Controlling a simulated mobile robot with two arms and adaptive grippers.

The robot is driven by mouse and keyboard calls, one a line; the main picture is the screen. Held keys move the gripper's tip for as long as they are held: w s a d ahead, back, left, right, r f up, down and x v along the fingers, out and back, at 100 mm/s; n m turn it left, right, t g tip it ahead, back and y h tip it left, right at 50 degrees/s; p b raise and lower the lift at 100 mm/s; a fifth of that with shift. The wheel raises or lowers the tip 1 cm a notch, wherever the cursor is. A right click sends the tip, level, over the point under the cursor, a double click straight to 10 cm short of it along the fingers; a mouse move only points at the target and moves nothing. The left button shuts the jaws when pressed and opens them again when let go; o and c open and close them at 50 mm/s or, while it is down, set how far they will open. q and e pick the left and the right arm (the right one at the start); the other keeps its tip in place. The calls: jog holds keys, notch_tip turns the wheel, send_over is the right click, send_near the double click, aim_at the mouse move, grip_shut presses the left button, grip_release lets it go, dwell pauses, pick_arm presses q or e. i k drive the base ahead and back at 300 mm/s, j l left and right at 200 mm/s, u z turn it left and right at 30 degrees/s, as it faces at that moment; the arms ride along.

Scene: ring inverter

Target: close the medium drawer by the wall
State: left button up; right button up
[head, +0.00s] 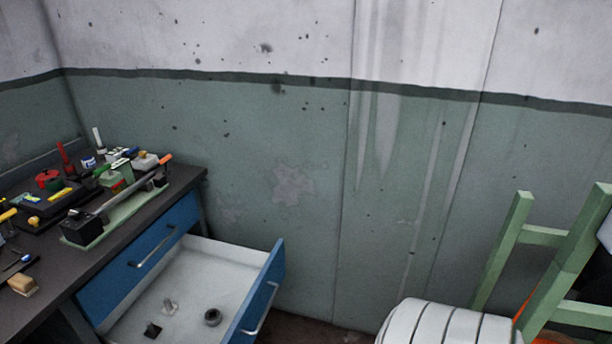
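A blue drawer (265,287) with a silver handle (260,309) is pulled out from the workbench, close to the green and white wall. Its pale grey inside (205,268) shows a few small things, among them a dark ring-shaped part (212,317) and a dark block (152,330). Above it, a shallower blue drawer (150,252) with its own silver handle is shut. The lower edge of the picture cuts off part of the open drawer. Neither of my grippers shows in the head view.
The dark workbench top (185,182) on the left holds several tools and parts. A green wooden frame (540,265) stands at the right. A white, rounded, ribbed object (440,325) is at the lower right. A small strip of dark floor shows between the drawer and it.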

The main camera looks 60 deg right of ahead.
aim_at(198, 274)
jog(key=z, duration=1.35)
